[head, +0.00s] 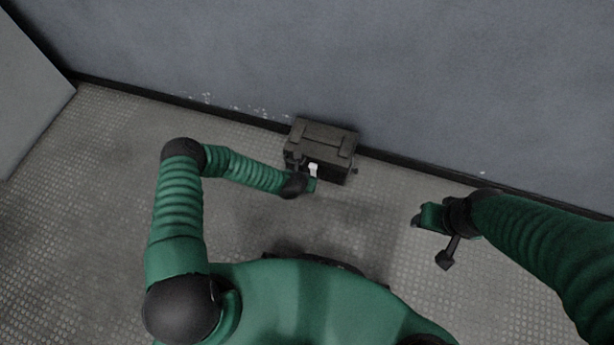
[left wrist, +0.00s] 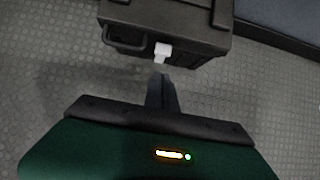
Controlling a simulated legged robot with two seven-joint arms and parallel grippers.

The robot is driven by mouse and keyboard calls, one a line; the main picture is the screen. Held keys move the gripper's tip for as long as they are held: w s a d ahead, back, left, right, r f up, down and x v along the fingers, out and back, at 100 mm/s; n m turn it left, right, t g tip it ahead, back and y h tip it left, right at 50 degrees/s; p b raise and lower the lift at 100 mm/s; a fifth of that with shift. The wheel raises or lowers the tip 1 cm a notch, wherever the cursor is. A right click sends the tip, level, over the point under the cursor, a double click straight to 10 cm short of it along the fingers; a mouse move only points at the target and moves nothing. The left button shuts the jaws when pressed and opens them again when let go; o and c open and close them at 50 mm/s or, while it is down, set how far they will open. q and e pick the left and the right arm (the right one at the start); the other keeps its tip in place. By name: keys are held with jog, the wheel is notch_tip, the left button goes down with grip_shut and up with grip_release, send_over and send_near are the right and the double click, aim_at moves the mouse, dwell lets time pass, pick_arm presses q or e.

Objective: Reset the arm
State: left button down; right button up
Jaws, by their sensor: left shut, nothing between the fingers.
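My left arm comes in from the left in the head view, and its gripper (head: 312,184) is at the front of a dark box (head: 326,137) by the wall. In the left wrist view the left gripper's fingers (left wrist: 161,90) are together with nothing between them. The box (left wrist: 185,22) is just ahead of the fingertips there. A white piece (left wrist: 162,52) sticks out from the box's front face, right before the fingertips, and also shows in the head view (head: 313,169). I cannot tell if the fingers touch it. My right gripper (head: 418,219) hangs over the floor at the right; its fingers are unclear.
A grey wall (head: 400,80) with a dark skirting runs behind the box. A grey panel (head: 30,90) stands at the far left. The textured metal floor (head: 110,190) is clear around the box. A handle (left wrist: 122,40) is on the box's front left.

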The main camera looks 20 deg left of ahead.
pick_arm(q)
jog(key=s+d+r+m+g+h+p, duration=0.1)
jog(key=s+r+m, duration=0.1)
jog(key=r+m, duration=0.65)
jog(key=s+d+r+m+h+p, duration=0.1)
jog(key=s+r+m+p, duration=0.1)
jog(key=r+m, duration=0.7)
jog(key=s+a+r+m+g+y, duration=0.1)
jog(key=s+a+r+m+g, duration=0.15)
jog(key=s+r+m, duration=0.65)
jog(key=s+a+r+m+g+y, duration=0.1)
jog(key=s+a+r+m, duration=0.3)
jog(key=s+r+m, duration=0.5)
notch_tip(320, 180, up, 35)
jog(key=w+p, duration=0.2)
jog(key=p, duration=3.1)
jog(key=shift+a+r, duration=0.15)
jog(key=shift+r, duration=0.05)
pick_arm(e)
jog(key=w+v, duration=0.2)
jog(key=v, duration=1)
jog(key=w+r+v, duration=0.1)
jog(key=w+v, duration=0.2)
jog(key=v, duration=0.9)
jog(key=w+r+v, duration=0.1)
jog(key=w+v, duration=0.2)
jog(key=v, duration=0.9)
jog(key=shift+r, duration=0.15)
jog(key=shift+a, duration=0.1)
jog(key=shift+c, duration=0.3)
